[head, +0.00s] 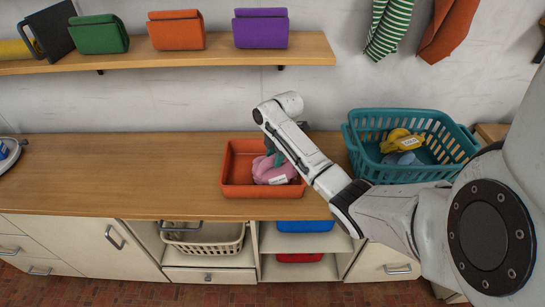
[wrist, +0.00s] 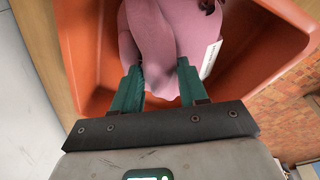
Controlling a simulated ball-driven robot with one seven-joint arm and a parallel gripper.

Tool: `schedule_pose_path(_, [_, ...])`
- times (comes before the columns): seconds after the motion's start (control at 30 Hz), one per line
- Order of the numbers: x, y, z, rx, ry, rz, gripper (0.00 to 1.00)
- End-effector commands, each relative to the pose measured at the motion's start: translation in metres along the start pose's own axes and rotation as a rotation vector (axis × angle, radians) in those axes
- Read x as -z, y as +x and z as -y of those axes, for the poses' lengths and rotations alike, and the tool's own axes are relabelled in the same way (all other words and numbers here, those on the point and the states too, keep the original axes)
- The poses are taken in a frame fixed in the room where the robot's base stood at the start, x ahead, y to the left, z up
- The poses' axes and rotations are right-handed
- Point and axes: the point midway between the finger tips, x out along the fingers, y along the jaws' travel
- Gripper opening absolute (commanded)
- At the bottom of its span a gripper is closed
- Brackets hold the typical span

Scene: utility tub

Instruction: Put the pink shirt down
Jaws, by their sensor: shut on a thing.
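The pink shirt (head: 273,170) is a bunched bundle with a white tag, inside the orange tub (head: 233,186) on the wooden counter. In the wrist view the shirt (wrist: 150,36) lies between the green fingers of my gripper (wrist: 158,84), which is shut on it. The orange tub's wall (wrist: 262,62) surrounds the shirt there. My gripper (head: 272,153) reaches down into the tub from above in the head view. Whether the shirt rests on the tub floor is hard to tell.
A teal basket (head: 360,166) with yellow and grey-blue bundles stands right of the tub. The counter (head: 120,180) is mostly clear to the left. A shelf (head: 180,57) above holds several coloured pouches. A beige basket (head: 205,240) and blue and red bins sit below.

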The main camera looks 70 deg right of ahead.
Motion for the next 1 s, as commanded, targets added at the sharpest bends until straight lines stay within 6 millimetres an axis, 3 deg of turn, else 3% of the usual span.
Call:
schedule_pose_path(0.1, [0.000, 0.002, 0.000, -0.001, 0.000, 0.000, 0.00])
schedule_pose_path(0.13, [0.000, 0.002, 0.000, 0.000, 0.000, 0.000, 0.45])
schedule_pose_path(0.37, [0.000, 0.001, 0.000, 0.000, 0.000, 0.000, 0.67])
schedule_pose_path(0.73, [0.000, -0.005, -0.001, -0.001, 0.000, 0.000, 0.68])
schedule_pose_path(1.0, [0.000, -0.053, -0.002, -0.006, 0.000, 0.000, 0.68])
